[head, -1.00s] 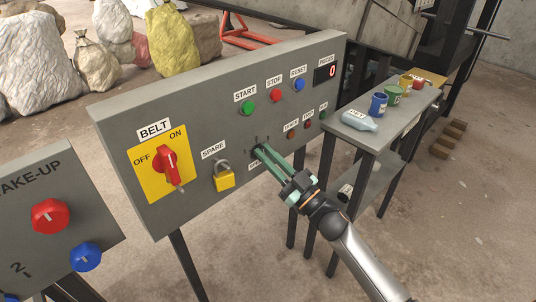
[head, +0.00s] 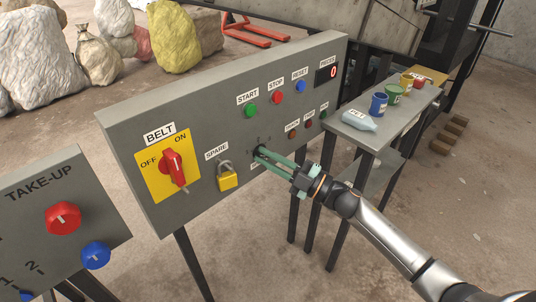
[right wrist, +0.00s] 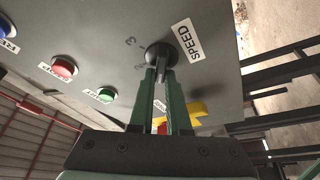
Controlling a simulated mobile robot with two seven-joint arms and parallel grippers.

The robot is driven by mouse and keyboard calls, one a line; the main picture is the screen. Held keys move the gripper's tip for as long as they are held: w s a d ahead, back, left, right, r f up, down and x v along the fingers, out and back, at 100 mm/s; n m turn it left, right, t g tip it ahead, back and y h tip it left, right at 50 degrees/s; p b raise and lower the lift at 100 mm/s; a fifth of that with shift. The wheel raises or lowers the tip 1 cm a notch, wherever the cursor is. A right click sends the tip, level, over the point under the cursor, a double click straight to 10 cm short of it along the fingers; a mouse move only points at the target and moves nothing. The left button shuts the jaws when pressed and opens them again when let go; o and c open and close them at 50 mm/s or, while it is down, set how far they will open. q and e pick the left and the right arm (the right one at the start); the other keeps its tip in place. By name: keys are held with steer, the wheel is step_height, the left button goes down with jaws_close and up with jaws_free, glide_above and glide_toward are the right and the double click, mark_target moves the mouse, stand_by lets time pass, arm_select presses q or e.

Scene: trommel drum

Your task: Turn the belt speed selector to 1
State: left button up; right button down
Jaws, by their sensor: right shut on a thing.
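The belt speed selector (right wrist: 160,56) is a round black knob beside the SPEED label (right wrist: 187,40) on the grey control panel. Scale marks show around it, and a 3 is readable in the right wrist view. My right gripper (head: 261,152) reaches the panel from the right, and its green fingers (right wrist: 161,78) are shut on the knob. The fingers hide part of the knob, so I cannot tell which mark it points to. In the head view the knob (head: 260,150) is small and mostly covered. My left gripper does not show.
The red BELT switch (head: 174,167) on its yellow plate and a yellow padlock (head: 228,179) are left of the knob. START (head: 250,111), STOP (head: 277,98) and RESET (head: 300,86) buttons sit above. A side table (head: 362,139) holding a bottle and cups stands right.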

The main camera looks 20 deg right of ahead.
steer(key=shift+n+g, duration=0.3)
steer(key=shift+n, duration=0.4)
steer(key=shift+f, duration=0.1)
steer(key=c, duration=0.9)
jaws_free()
steer(key=v, duration=1.2)
steer(key=shift+s+d, duration=0.15)
steer(key=shift+s, duration=0.05)
